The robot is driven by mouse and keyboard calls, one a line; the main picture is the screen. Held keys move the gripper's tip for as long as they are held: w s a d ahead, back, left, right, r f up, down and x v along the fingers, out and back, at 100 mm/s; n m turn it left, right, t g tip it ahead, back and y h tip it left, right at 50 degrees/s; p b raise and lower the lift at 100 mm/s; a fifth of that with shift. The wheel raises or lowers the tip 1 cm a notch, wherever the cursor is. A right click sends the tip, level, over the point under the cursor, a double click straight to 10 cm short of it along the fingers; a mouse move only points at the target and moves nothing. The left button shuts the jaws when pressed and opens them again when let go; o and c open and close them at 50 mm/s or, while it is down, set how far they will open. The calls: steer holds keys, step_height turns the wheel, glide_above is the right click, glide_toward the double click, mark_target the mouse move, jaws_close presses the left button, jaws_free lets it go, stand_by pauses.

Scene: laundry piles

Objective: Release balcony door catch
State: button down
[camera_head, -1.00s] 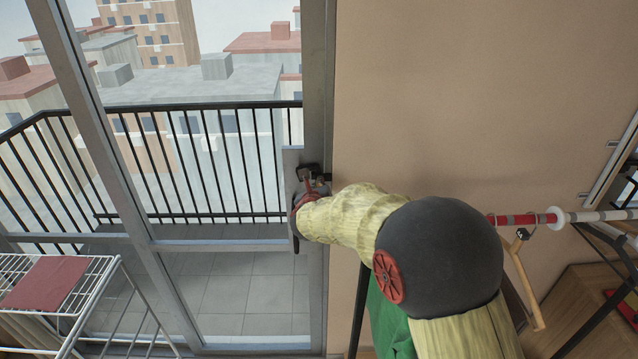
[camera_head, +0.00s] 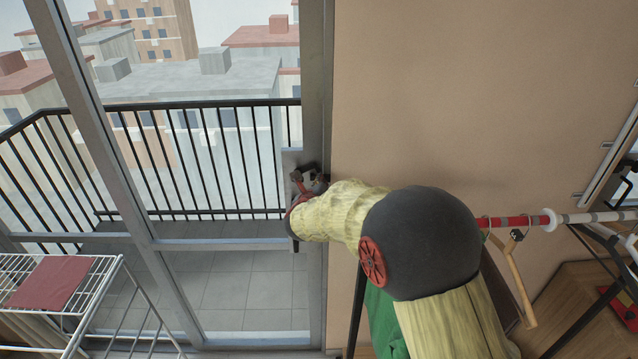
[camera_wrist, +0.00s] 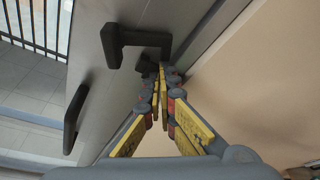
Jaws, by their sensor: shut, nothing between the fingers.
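The balcony door (camera_head: 313,60) has a grey frame with glass panes. In the wrist view, a black L-shaped catch handle (camera_wrist: 128,38) sits on the grey door frame (camera_wrist: 95,75). A second dark, elongated pull (camera_wrist: 75,118) lies lower left on the same frame. My gripper (camera_wrist: 158,74) is shut and empty, with its fingertips just below the right end of the L-shaped handle. Whether they touch it, I cannot tell. In the head view, my gripper (camera_head: 311,183) is at the door's edge, and my wrist and forearm hide part of the fittings.
A white drying rack (camera_head: 105,290) with a dark red cloth (camera_head: 53,283) stands at lower left. A beige wall (camera_head: 430,100) is right of the door. A red-and-white rail (camera_head: 530,221) with a hanger (camera_head: 512,270) is at right. A railing (camera_head: 200,165) stands outside.

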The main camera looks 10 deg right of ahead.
mark_target(318, 170)
steer(key=r+n+p, duration=0.1)
steer(key=n+p, duration=0.1)
steer(key=r+n+h+p, duration=0.1)
steer(key=r+n+p, duration=0.1)
steer(key=r+n+h+p, duration=0.1)
steer(key=p, duration=0.1)
steer(key=shift+w+a+r+n+t+p, duration=0.1)
steer(key=shift+a+r+n+t+p, duration=0.15)
steer(key=shift+n+t+p, duration=0.15)
steer(key=shift+a+r+n+h+p, duration=0.25)
steer(key=shift+n+p, duration=0.1)
steer(key=shift+n, duration=0.2)
steer(key=shift+a+r+n+h+p, duration=0.1)
steer(key=shift+r+n+h+p, duration=0.2)
steer(key=shift+n, duration=0.25)
steer(key=shift+f, duration=0.15)
